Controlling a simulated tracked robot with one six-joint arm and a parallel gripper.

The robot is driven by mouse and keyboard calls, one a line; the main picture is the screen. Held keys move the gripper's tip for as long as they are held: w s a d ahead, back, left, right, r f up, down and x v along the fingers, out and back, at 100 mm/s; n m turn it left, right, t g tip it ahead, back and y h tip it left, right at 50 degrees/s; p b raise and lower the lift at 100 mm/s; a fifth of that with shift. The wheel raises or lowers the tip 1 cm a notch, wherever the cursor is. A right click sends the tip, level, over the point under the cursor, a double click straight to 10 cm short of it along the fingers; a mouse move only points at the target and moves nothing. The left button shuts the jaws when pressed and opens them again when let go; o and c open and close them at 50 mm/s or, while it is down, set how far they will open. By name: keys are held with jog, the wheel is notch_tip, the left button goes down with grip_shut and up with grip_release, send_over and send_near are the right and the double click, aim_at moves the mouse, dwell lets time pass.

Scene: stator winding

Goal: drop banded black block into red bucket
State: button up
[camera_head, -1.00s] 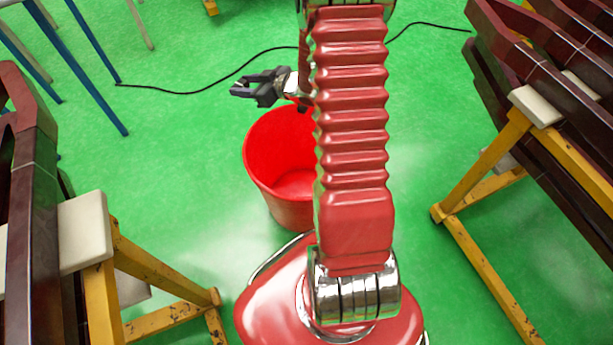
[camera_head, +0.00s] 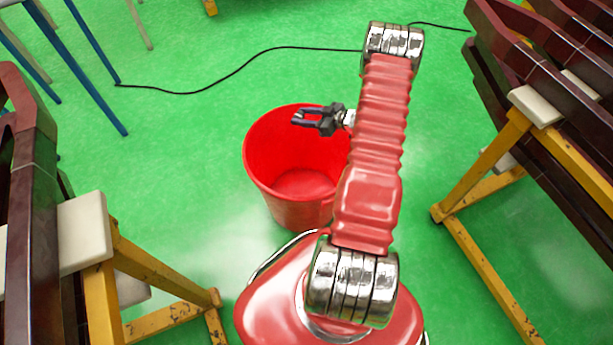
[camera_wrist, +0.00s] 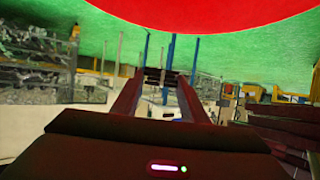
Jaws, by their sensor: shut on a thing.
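The red bucket (camera_head: 262,165) stands upright on the green floor, left of my arm in the head view. Its open top faces up and the inside that shows is bare red. Its red also fills the top of the wrist view (camera_wrist: 215,12). My gripper (camera_head: 297,117) is over the bucket's far part, with its dark fingers pointing left. It is shut on a small dark piece, the banded black block (camera_wrist: 154,75), between the fingertips in the wrist view. The block's bands cannot be made out, and in the head view it blends with the fingers.
Yellow trestles with pale pads carry dark red beams at the left (camera_head: 100,275) and right (camera_head: 510,140). A black cable (camera_head: 235,73) lies on the floor behind the bucket. Blue legs (camera_head: 95,65) stand at the upper left. The floor around the bucket is clear.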

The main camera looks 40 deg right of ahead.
jog(key=f, duration=0.1)
jog(key=s+d+f, duration=0.1)
jog(key=s+f, duration=0.1)
jog(key=f, duration=0.1)
jog(key=shift+s+d, duration=0.2)
jog(key=shift+d, duration=0.15)
jog(key=shift+f, duration=2.95)
jog(key=o, duration=1.1)
jog(key=v, duration=1.3)
jog(key=shift+s+d, duration=0.15)
jog(key=shift+s, duration=0.2)
